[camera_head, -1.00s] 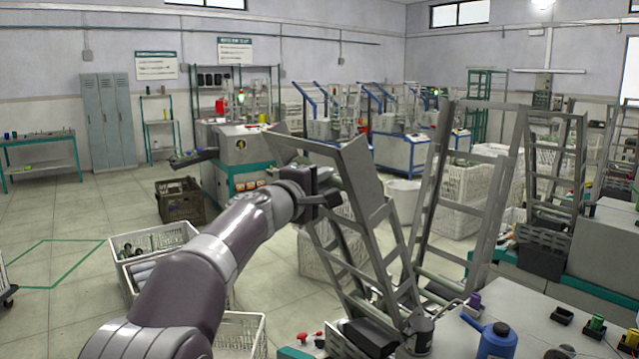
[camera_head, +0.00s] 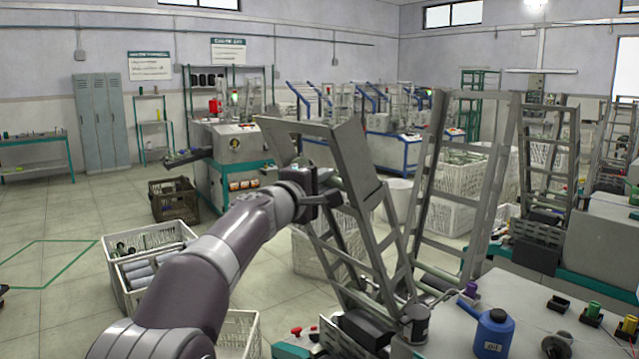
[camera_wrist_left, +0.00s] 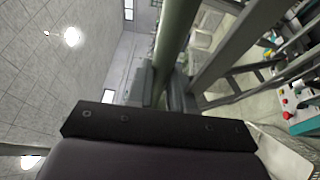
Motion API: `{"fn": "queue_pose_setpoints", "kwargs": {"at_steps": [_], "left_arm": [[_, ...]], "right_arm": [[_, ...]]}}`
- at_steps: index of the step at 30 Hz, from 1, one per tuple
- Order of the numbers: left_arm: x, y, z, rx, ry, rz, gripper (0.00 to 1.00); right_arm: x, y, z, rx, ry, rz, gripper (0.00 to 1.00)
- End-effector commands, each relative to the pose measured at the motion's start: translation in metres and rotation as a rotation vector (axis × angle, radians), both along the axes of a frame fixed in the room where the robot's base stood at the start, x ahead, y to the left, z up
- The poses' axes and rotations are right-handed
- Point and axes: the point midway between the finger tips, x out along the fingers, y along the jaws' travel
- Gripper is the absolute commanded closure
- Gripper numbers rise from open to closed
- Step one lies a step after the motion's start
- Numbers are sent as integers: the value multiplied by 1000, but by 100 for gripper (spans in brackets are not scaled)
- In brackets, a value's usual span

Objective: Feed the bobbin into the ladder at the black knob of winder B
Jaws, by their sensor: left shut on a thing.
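My left gripper (camera_head: 322,190) is at the upper left side of the near ladder (camera_head: 365,215), a tilted grey metal frame with a plate at its top. A second ladder (camera_head: 490,190) stands to the right. I cannot make out a black knob clearly. My right gripper is out of view.
Red knobs (camera_head: 297,331) sit at the near ladder's foot. A white crate (camera_head: 150,245) with grey cylinders is on the floor at left. Open floor lies at far left.

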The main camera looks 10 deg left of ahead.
Motion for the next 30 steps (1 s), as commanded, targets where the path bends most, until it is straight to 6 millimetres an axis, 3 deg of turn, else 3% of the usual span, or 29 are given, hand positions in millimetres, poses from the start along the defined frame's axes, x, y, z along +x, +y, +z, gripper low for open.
{"fn": "queue_pose_setpoints", "kwargs": {"at_steps": [9, 22, 23, 25, 30], "left_arm": [[6, -5, -18, 0, -1, -1, 100], [6, -5, -17, 0, -1, -1, 100], [6, -5, -17, 0, -1, -1, 75], [6, -5, -17, 0, -1, -1, 52], [6, -5, -18, 0, -1, -1, 49]], "right_arm": [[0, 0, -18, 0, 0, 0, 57], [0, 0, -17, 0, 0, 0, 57], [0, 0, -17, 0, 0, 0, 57], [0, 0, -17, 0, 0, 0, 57], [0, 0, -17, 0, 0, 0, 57]]}}
